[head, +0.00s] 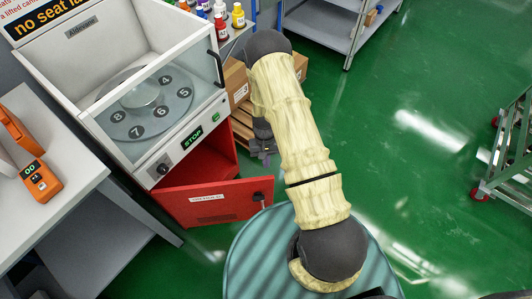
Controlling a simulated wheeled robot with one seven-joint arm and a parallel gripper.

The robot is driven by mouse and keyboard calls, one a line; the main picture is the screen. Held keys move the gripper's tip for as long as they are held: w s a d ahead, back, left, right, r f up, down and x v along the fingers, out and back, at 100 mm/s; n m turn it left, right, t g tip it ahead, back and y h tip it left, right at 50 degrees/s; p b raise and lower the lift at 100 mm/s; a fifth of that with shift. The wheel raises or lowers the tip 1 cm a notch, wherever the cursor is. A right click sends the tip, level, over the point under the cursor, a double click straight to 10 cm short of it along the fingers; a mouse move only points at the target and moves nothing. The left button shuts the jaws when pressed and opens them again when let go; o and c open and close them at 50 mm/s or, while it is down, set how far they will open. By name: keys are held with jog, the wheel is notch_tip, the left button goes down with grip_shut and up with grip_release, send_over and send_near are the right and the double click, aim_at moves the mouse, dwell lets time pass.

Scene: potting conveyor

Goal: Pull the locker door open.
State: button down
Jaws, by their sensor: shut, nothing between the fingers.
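The red locker door (215,202) with a pale label stands swung out from the red locker (222,152) beneath the white machine, leaving a wide opening. Its black handle (259,196) is near the door's right edge. My gripper (264,155) is shut and empty, apart from the handle and above it in the picture, beside the locker's right side. My arm partly covers the gripper, and its fingertips are small and hard to make out.
The white machine (205,124) with a numbered turntable (143,104) and STOP sign stands above the locker. A grey-white table (75,150) with orange devices is at left. Cardboard boxes (237,82) stand behind my arm.

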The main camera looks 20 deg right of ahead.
jog(key=s, duration=0.1)
jog(key=s+f, duration=0.1)
jog(key=s, duration=0.2)
jog(key=shift+s+a+f, duration=0.2)
jog(key=shift+a+f, duration=0.1)
jog(key=shift+f, duration=0.05)
